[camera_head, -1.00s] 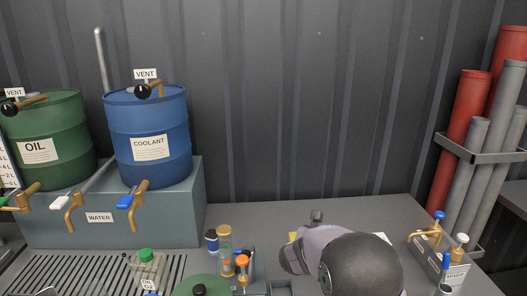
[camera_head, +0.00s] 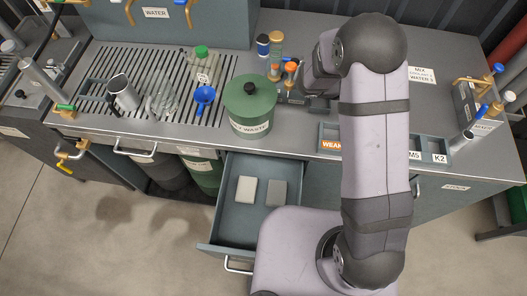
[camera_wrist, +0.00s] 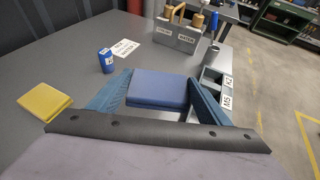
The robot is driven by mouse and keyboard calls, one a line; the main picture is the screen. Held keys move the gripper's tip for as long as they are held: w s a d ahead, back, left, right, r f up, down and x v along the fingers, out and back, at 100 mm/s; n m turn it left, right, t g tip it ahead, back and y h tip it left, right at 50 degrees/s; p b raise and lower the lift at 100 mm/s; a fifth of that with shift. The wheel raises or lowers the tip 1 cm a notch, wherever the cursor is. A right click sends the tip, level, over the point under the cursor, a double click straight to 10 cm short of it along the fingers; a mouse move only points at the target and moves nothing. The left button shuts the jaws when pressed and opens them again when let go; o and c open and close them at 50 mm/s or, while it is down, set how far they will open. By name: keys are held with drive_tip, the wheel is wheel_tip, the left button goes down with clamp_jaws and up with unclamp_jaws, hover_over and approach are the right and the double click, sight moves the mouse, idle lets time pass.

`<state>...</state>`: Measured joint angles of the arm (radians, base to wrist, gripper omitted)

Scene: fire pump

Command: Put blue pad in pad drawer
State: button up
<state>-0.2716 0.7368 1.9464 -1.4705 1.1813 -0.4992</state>
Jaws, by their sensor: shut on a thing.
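The blue pad (camera_wrist: 158,90) is a flat square block between the two blue fingers of my gripper (camera_wrist: 159,78) in the wrist view. My gripper is shut on it, above or near the grey worktop. In the head view my arm hides the pad and most of my gripper. An open drawer (camera_head: 228,217) juts out from the bench front in the head view. It holds a light grey pad (camera_head: 246,189) and a darker grey pad (camera_head: 276,192) side by side, with bare floor in front of them. My arm covers the drawer's right side.
A yellow pad (camera_wrist: 45,101) lies on the worktop in the wrist view, left of my gripper, near a blue can (camera_wrist: 106,61). A green waste container (camera_head: 250,105) stands on the bench above the drawer. A labelled compartment tray (camera_head: 436,149) lies along the front edge.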

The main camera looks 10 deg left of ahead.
drive_tip(key=s+a+f+m+g+y+p, duration=0.1)
drive_tip(key=s+a+m+g+y+p, duration=0.15)
drive_tip(key=s+a+m+g, duration=0.75)
drive_tip(key=s+a+f+m+g+y+p, duration=0.1)
drive_tip(key=s+a+m+g+y+p, duration=0.15)
drive_tip(key=s, duration=1.35)
drive_tip(key=s+a+f+m+g+y+p, duration=0.15)
drive_tip(key=s+a+m+g+y, duration=0.45)
drive_tip(key=s, duration=0.6)
drive_tip(key=s+a+m+t+y, duration=0.3)
drive_tip(key=a+m+y, duration=0.8)
drive_tip(key=a, duration=0.4)
drive_tip(key=w+a+f+m+t+y+p, duration=0.1)
drive_tip(key=w+a+f+m+t+y, duration=0.1)
drive_tip(key=w+f+m+t+y, duration=0.2)
drive_tip(key=shift+w+a+f+m+t, duration=0.15)
drive_tip(key=shift+w+f+m+t, duration=1.8)
drive_tip(key=shift+m+t, duration=1.4)
drive_tip(key=f+b, duration=0.5)
drive_tip(key=f, duration=0.2)
drive_tip(key=f+b, duration=0.3)
drive_tip(key=shift+s+f+b, duration=0.25)
drive_tip(key=shift+s+b, duration=0.05)
drive_tip(key=shift+s, duration=0.05)
